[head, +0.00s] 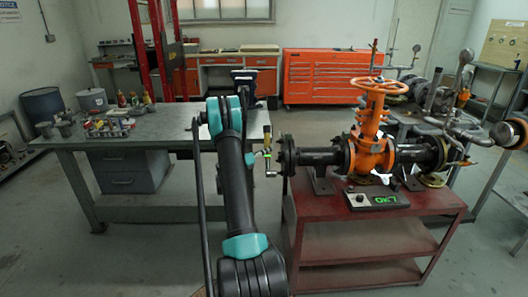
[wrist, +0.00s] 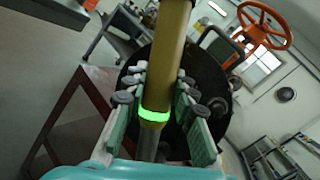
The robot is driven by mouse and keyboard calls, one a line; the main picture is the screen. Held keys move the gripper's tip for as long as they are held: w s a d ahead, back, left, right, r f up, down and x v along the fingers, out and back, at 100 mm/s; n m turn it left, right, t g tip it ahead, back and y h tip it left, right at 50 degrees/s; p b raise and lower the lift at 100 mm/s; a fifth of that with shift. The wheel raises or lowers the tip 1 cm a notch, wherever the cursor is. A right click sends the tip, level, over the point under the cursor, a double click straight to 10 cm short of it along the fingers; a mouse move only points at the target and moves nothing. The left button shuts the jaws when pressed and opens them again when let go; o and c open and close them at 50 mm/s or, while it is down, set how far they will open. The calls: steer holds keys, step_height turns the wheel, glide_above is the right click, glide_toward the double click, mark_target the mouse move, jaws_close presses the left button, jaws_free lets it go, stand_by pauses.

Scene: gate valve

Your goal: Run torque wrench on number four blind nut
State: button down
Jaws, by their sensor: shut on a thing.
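My gripper (wrist: 157,100) is shut on the torque wrench (wrist: 169,45), a yellow tool with a glowing green ring, its fingers on both sides of the shaft. In the head view the wrench (head: 267,154) is a small upright shape with a green light, just left of the valve assembly. The dark round blind flange (wrist: 208,72) is behind the wrench in the wrist view; in the head view this flange (head: 286,155) closes the left pipe end. The wrench and fingers hide part of its face and nuts. I cannot tell which nut is number four, or whether the wrench touches one.
The orange gate valve (head: 370,145) with its handwheel (head: 379,85) stands on a red bench (head: 335,205). A box with a green readout (head: 385,199) sits at the bench front. A grey worktable (head: 165,130) with tools is at left.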

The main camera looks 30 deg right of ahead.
steer(key=shift+s+d, duration=0.25)
steer(key=shift+d, duration=0.1)
stand_by(0.6)
steer(key=shift+s+d, duration=0.3)
steer(key=shift+d, duration=0.2)
steer(key=shift+s+d, duration=0.3)
steer(key=shift+d, duration=0.2)
steer(key=shift+s+d, duration=0.2)
steer(key=shift+d, duration=0.05)
stand_by(1.2)
steer(key=shift+w+a, duration=0.15)
stand_by(0.6)
steer(key=shift+w+a, duration=0.6)
steer(key=shift+a, duration=0.35)
steer(key=shift+w+a, duration=0.55)
steer(key=shift+a, duration=0.4)
steer(key=shift+s+d, duration=0.1)
steer(key=shift+d, duration=0.05)
